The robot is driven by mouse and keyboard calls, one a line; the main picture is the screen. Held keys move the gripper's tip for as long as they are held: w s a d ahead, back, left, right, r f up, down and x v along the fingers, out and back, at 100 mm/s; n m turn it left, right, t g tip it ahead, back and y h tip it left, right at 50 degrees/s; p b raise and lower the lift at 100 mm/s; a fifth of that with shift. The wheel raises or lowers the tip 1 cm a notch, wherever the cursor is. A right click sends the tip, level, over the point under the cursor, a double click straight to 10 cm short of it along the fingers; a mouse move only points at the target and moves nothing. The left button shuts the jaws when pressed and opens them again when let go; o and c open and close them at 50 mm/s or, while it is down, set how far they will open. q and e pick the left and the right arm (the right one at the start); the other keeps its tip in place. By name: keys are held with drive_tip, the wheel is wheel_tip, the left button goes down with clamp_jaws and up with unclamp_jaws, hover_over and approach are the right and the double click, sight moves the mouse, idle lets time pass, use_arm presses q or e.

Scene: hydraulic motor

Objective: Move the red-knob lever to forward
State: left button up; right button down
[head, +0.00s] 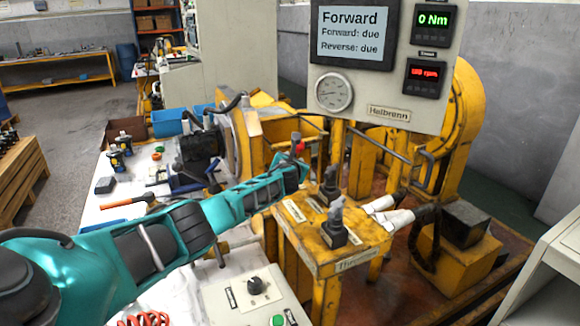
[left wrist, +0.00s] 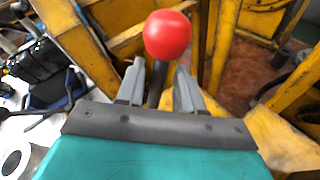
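The red-knob lever has a round red knob (left wrist: 167,35) on a dark shaft (left wrist: 157,85). In the head view the knob (head: 299,147) shows small at the tip of my teal left arm, above the yellow valve stand. My left gripper (left wrist: 158,82) has its two grey fingers on either side of the shaft, just below the knob, with a visible gap on each side. The gripper hides the lever's lower part and base in the head view. My right gripper is in neither view.
A screen (head: 350,34) reads "Forward", "Forward: due", "Reverse: due"; a display (head: 434,25) shows 0 Nm. Two dark levers (head: 334,225) stand on the yellow stand (head: 345,255) beside my gripper. A white bench with tools (head: 125,204) lies left. A control box (head: 256,300) is in front.

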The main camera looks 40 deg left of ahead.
use_arm(q)
drive_tip(key=shift+p+v, duration=1)
drive_tip(key=shift+v, duration=5.05)
drive_tip(key=shift+f, duration=0.1)
